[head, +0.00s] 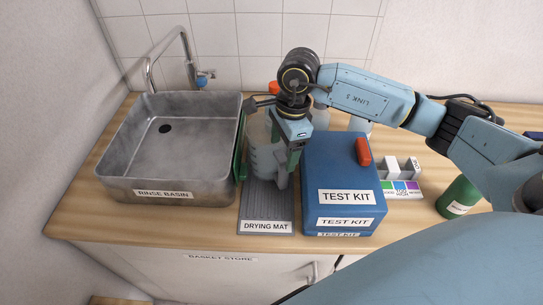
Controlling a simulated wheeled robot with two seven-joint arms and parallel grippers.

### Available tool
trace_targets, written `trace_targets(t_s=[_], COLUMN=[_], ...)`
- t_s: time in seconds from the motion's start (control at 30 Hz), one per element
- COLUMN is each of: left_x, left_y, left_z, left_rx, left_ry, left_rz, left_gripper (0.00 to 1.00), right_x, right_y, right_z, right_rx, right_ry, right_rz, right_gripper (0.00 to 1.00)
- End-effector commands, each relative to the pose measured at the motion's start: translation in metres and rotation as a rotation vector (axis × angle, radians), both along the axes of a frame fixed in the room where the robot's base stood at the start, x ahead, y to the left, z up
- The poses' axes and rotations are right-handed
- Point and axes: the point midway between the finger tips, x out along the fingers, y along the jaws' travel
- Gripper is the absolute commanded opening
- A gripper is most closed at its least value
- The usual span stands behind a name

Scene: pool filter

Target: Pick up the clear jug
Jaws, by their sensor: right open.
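A clear, pale grey jug (262,155) stands on the far part of the grey drying mat (266,206), close to the rinse basin. My right gripper (263,175) is over it, pointing down. Its jaws look wide open, with one dark green finger on the basin side of the jug and the other on the test kit side. The gripper's wrist hides part of the jug, and I cannot tell whether either finger touches it. My left gripper is not in view.
The grey rinse basin (128,186) with a tap (193,62) is at left. The blue test kit (343,172) with a red handle is just right of the mat. Orange-topped containers (320,118) stand behind. A colour chart (401,188) and green bottle (459,198) are at right.

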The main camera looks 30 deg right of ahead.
Motion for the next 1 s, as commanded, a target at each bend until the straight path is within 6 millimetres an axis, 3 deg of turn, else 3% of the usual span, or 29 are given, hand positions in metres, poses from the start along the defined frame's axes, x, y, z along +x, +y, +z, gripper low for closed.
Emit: trace_targets(t_s=[0.23, 0.57, 1.0], left_x=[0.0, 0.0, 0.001], left_y=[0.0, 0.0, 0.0], left_z=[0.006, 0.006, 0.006], left_rx=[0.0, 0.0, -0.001], left_ry=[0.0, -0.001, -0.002], left_rz=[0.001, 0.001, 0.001], left_gripper=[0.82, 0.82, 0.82], right_x=[-0.002, -0.001, -0.001], right_y=[0.005, 0.006, 0.006], right_z=[-0.036, -0.042, -0.041], right_rx=[0.001, 0.0, 0.001], right_ry=[0.004, 0.001, -0.001], right_rz=[-0.002, 0.0, 0.0], right_gripper=[0.73, 0.72, 0.17])
